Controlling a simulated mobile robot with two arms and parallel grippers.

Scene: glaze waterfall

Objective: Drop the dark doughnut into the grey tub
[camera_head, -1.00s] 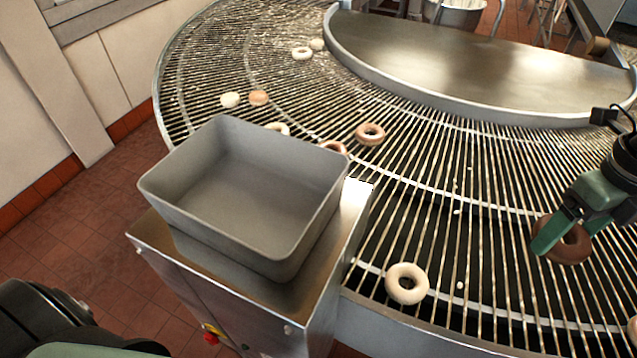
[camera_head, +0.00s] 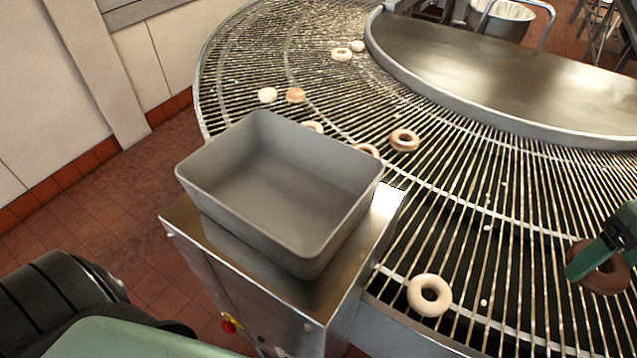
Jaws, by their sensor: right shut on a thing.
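The dark doughnut (camera_head: 606,275) is at the right edge, over the wire conveyor. My right gripper (camera_head: 594,262) is shut on it, with its green fingers across the ring. I cannot tell how high the doughnut is above the wires. The grey tub (camera_head: 215,205) stands on a metal cabinet left of centre and looks empty inside. My right gripper is well to the right of the tub. My left arm (camera_head: 120,340) shows at the lower left, but its gripper is out of view.
A pale doughnut (camera_head: 429,295) lies on the conveyor (camera_head: 470,220) between tub and right gripper. A brown doughnut (camera_head: 404,140) and several others lie behind the tub. The metal cabinet (camera_head: 225,270) holds the tub. A steel plate (camera_head: 500,70) borders the conveyor at the back.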

